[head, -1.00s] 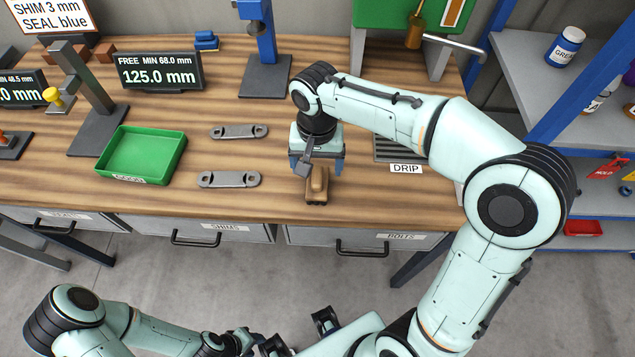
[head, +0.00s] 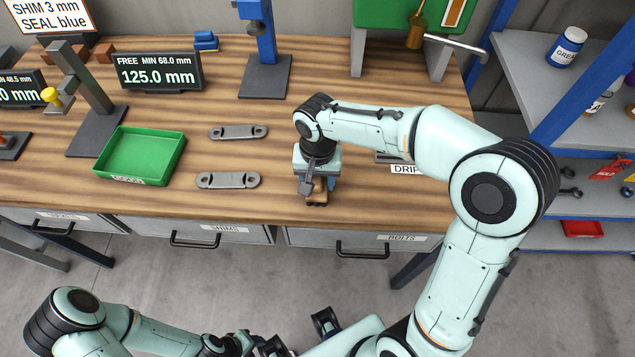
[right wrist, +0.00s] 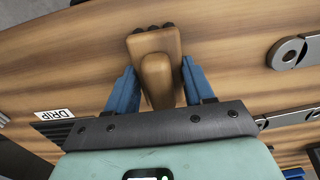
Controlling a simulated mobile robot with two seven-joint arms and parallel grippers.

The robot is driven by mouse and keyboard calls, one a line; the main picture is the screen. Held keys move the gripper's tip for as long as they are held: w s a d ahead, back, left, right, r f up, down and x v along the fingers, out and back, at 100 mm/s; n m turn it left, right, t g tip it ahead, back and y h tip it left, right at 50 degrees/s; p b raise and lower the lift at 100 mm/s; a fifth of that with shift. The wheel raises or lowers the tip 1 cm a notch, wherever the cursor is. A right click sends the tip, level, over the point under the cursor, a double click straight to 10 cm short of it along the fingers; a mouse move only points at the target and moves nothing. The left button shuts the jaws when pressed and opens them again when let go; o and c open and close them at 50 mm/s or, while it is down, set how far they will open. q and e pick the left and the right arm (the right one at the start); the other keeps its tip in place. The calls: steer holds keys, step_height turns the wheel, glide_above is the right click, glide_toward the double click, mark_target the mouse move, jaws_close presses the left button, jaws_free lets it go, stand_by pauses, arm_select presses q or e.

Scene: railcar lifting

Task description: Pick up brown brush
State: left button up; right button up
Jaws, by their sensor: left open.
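The brown brush (right wrist: 157,75) lies on the wooden bench near its front edge. In the head view the brush (head: 318,190) is mostly hidden under my right gripper (head: 318,186). In the right wrist view the blue fingers of my right gripper (right wrist: 160,85) stand one on each side of the brush handle, with narrow gaps visible. The brush's dark end points away from the palm. My left gripper (head: 258,345) is low at the bottom edge of the head view, away from the bench, open and partly cut off.
Two grey metal links (head: 228,180) and a green tray (head: 142,155) lie left of the brush. A DRIP label (head: 405,169) marks a grate on its right. Drawers (head: 350,238) line the bench front. A blue-framed shelf stands at the right.

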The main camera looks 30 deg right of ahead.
steer(key=shift+c, duration=1.2)
steer(key=shift+r, duration=0.1)
steer(key=shift+r, duration=0.5)
arm_select(q)
steer(key=w+r+p, duration=0.1)
steer(key=r+p, duration=0.1)
steer(key=w+r+p, duration=0.1)
steer(key=r, duration=0.1)
steer(key=shift+w+r, duration=0.1)
steer(key=shift+w, duration=0.2)
arm_select(e)
step_height(320, 180, up, 19)
steer(key=shift+o, duration=0.9)
steer(key=shift+f, duration=0.1)
